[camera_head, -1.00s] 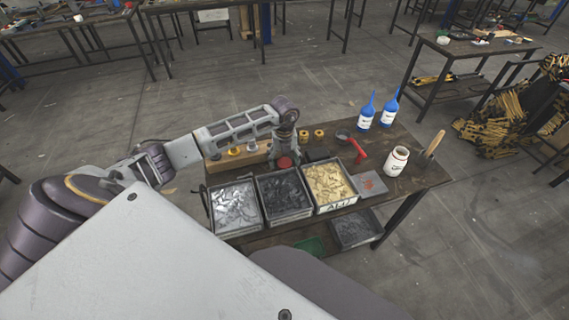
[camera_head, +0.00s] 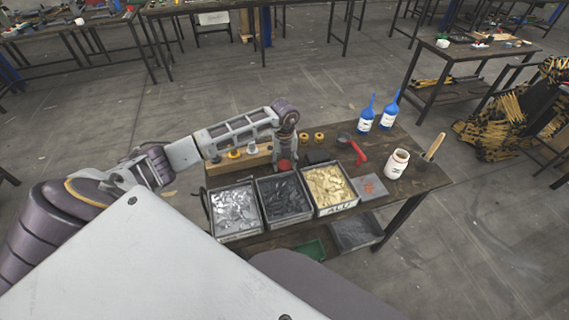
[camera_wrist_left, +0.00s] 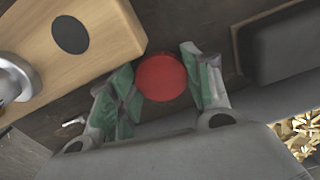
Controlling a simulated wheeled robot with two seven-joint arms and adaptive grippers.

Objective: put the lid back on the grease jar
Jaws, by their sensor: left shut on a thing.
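The red lid (camera_wrist_left: 162,77), a round disc, sits between the green-padded fingers of my left gripper (camera_wrist_left: 160,88) in the left wrist view. The gripper is shut on it. In the head view the left gripper (camera_head: 285,160) points down behind the dark middle bin, with the red lid (camera_head: 285,166) at its tips. I cannot tell whether the lid touches the table. The grease jar (camera_head: 396,164), white with a label and a reddish-brown rim, stands upright near the table's right end, apart from the gripper. My right gripper is out of view.
Three parts bins, silver (camera_head: 236,212), dark (camera_head: 283,197) and gold (camera_head: 329,188), line the table's front. A red-handled tool (camera_head: 357,152), two blue bottles (camera_head: 366,114) and a brush (camera_head: 434,147) stand around the jar. A wooden block (camera_wrist_left: 85,45) lies beside the gripper.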

